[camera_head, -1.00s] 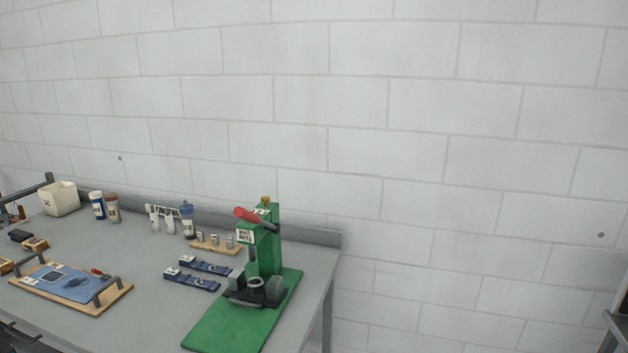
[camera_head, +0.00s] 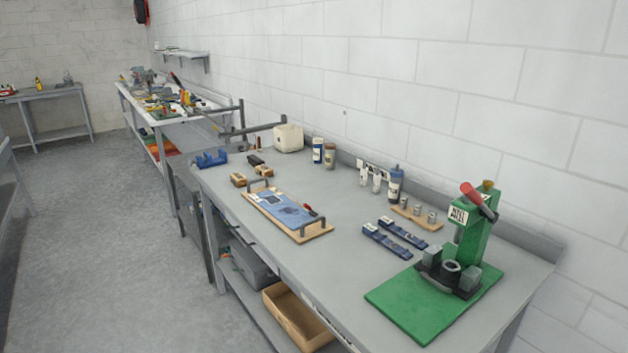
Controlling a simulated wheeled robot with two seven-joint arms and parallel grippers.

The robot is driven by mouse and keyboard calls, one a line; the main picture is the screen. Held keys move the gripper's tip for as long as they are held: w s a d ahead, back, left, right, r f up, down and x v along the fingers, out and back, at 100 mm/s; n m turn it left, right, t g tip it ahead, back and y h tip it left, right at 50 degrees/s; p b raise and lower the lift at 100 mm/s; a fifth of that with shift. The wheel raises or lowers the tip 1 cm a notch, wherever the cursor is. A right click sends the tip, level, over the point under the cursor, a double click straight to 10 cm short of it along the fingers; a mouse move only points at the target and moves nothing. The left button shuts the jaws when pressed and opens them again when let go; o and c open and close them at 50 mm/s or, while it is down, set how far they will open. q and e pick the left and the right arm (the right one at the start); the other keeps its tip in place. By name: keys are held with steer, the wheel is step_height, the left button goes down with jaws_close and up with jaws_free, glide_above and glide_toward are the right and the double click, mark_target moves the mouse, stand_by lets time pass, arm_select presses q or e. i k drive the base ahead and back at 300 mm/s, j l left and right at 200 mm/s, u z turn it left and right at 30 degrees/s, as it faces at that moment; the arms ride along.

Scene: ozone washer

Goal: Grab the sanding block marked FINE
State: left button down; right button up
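Several small blocks lie near the far left end of the grey workbench (camera_head: 345,225). One is a tan block (camera_head: 238,180), one a dark block (camera_head: 255,160), and another a tan and dark block (camera_head: 264,170). They look like possible sanding blocks, but any marking on them is too small to read, so I cannot tell which is marked FINE. Neither of my grippers is in view.
A tray with handles (camera_head: 262,212) lies in front of the blocks. A blue item (camera_head: 211,158) and a white container (camera_head: 288,138) stand near them. A green press (camera_head: 478,240) stands at the right end. Open floor (camera_head: 110,250) lies left of the bench.

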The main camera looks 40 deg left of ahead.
mark_target(262, 170)
steer(key=i+j+u, duration=0.3)
steer(key=u, duration=0.15)
steer(key=i+j+u, duration=0.2)
steer(key=i+u, duration=0.25)
steer(key=i+j+u, duration=0.1)
steer(key=i+u, duration=0.2)
steer(key=u, duration=0.15)
steer(key=i+j+z, duration=0.1)
steer(key=j, duration=0.4)
steer(key=i+j+z, duration=0.15)
steer(key=j, duration=0.3)
steer(key=i+j+z, duration=0.1)
steer(key=j, duration=0.4)
steer(key=i+j+z, duration=0.15)
steer(key=j, duration=0.4)
steer(key=k, duration=0.05)
